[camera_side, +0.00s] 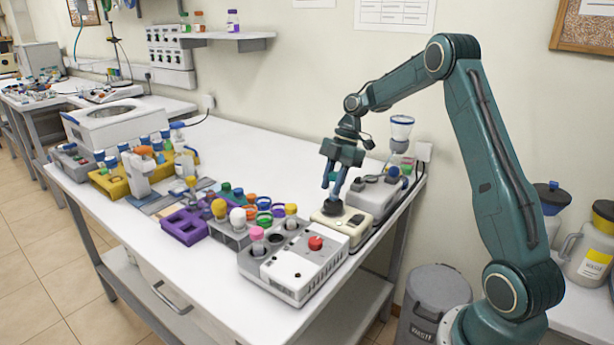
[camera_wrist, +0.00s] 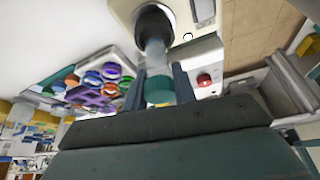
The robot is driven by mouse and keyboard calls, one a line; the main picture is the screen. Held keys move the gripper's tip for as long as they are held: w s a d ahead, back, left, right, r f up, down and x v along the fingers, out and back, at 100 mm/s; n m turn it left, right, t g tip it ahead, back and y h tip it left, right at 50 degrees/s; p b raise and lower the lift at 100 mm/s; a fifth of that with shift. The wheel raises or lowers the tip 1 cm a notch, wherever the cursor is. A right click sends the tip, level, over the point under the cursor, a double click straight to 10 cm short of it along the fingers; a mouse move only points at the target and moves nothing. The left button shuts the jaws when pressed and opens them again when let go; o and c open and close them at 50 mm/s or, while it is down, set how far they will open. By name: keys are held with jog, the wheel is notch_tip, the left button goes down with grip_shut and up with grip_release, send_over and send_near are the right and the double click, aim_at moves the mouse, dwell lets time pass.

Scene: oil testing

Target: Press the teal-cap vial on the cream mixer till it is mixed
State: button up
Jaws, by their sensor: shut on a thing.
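The cream mixer (camera_side: 345,228) stands near the right end of the bench, with a round black cup (camera_side: 332,207) on top. In the wrist view the mixer (camera_wrist: 128,10) is at the top, with its black cup (camera_wrist: 153,22). My gripper (camera_side: 334,192) is above the cup, pointing down. In the wrist view my gripper (camera_wrist: 159,88) is shut on the teal-cap vial (camera_wrist: 158,90), with one finger on each side of the cap. The vial's clear body runs to the black cup, and its lower end appears to be in it. The side view mostly hides the vial.
A white box with a red button (camera_side: 316,243) stands in front of the mixer. A rack of colored-cap vials (camera_side: 235,238) and a purple rack (camera_side: 184,228) are to its left. A grey device (camera_side: 372,197) stands close behind the mixer. The rear middle of the bench is clear.

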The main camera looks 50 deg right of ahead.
jog(key=shift+f, duration=1)
dwell(2.1)
jog(key=shift+r, duration=0.1)
dwell(3.3)
jog(key=shift+r, duration=2.9)
